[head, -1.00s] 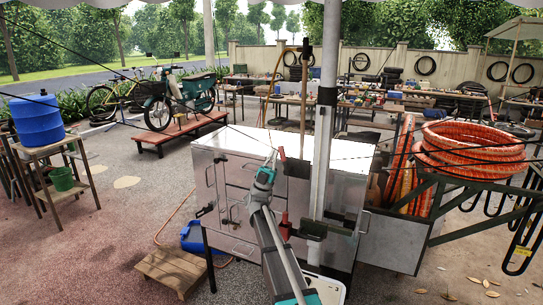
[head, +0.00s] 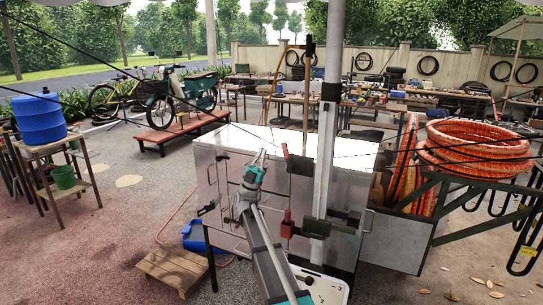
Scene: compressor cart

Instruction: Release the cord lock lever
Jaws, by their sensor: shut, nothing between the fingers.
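A thin red lever (head: 285,152) stands upright at a dark block (head: 300,166) beside the pale mast of the cart. A second red part (head: 287,224) sits lower, on a dark clamp by the mast. I cannot tell for sure which of the two is the cord lock lever. My gripper (head: 262,155) is shut and empty, pointing up and away at the end of my arm, and appears left of the upper red lever in the picture with a small gap. Its fingertips are small here, and depth is hard to judge.
The silver cart cabinet (head: 225,190) has handles on its front. Dark cords cross the view. Coiled orange hose (head: 475,150) lies on a rack at the right. A wooden step (head: 171,270) and a blue container (head: 196,237) are on the floor at the left.

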